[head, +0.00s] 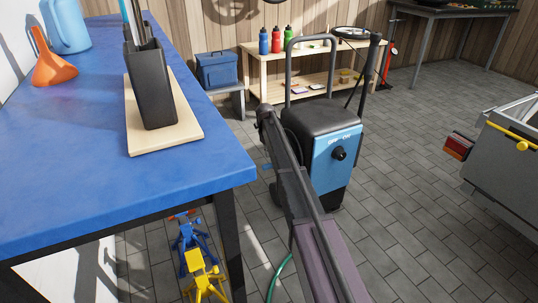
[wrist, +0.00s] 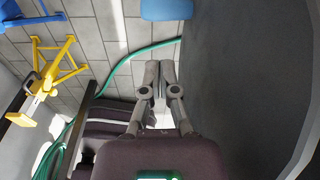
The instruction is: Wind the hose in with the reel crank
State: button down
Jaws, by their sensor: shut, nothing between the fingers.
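The pressure washer (head: 338,160), black with a blue front panel and a tall handle, stands on the floor beyond the bench; my arm passes in front of its left side. A green hose (head: 281,277) shows low beside my arm. In the wrist view the hose (wrist: 133,56) curves over the floor tiles behind my gripper, with more loops at lower left. My gripper (wrist: 160,68) is shut and empty, its fingertips together. It looks apart from the hose, but the depth is hard to judge. In the head view my fingertips are hidden. I cannot make out the reel crank in either view.
The blue workbench (head: 70,170) fills the left, with a black holder (head: 153,85) on a board. Yellow (head: 204,275) and blue (head: 190,238) stands sit below it. A grey cart (head: 510,155) stands at right. Between washer and cart the tiled floor is clear.

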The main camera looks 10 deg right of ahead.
notch_tip(320, 180, down, 9)
jog(key=b, duration=0.8)
jog(key=shift+s+d+r, duration=0.2)
jog(key=shift+s+d, duration=0.05)
jog(key=shift+d, duration=0.25)
dwell(0.4)
